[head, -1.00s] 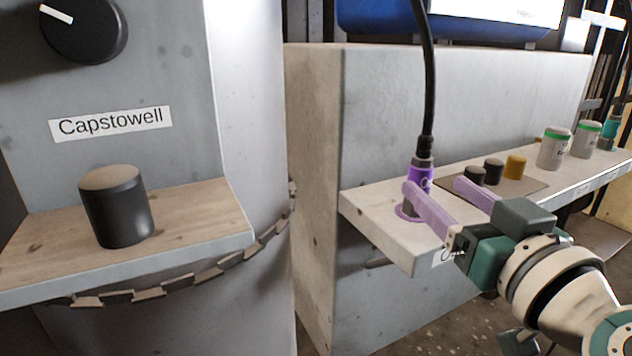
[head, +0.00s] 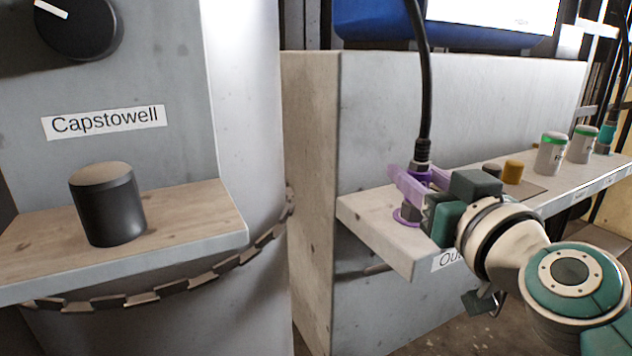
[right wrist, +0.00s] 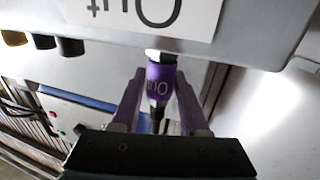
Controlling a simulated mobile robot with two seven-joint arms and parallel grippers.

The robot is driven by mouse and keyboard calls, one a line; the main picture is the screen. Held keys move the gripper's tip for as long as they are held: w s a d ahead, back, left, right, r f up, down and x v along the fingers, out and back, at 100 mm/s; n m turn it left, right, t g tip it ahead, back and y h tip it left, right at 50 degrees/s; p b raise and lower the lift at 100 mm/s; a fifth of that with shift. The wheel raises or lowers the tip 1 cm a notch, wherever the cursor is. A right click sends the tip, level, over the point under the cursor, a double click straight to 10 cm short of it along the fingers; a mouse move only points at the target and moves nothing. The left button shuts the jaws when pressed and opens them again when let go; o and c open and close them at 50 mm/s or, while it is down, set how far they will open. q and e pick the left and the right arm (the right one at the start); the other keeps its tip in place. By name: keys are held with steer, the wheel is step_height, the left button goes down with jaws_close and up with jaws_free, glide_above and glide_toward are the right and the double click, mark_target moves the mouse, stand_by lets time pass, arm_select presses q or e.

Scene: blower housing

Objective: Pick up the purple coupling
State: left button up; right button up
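The purple coupling (head: 420,173) stands upright on the near end of the pale shelf, with a black cable rising from its top. In the right wrist view the coupling (right wrist: 161,82) shows lettering on its side and lies between my two lilac fingers. My right gripper (head: 416,174) is open around it; the right wrist view (right wrist: 160,78) shows a gap on each side. In the head view the fingers and gripper body partly hide the coupling. A purple ring (head: 406,216) shows at its base. My left gripper is not in view.
Small dark and ochre caps (head: 513,171) and grey canisters with green bands (head: 552,153) stand farther along the shelf (head: 375,222). A black cylinder (head: 108,204) stands on a wooden ledge at left. The black cable (head: 424,95) hangs above the coupling.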

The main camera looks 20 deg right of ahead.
jaws_close()
stand_by(0.5)
step_height(320, 180, up, 20)
steer(key=p, duration=2.1)
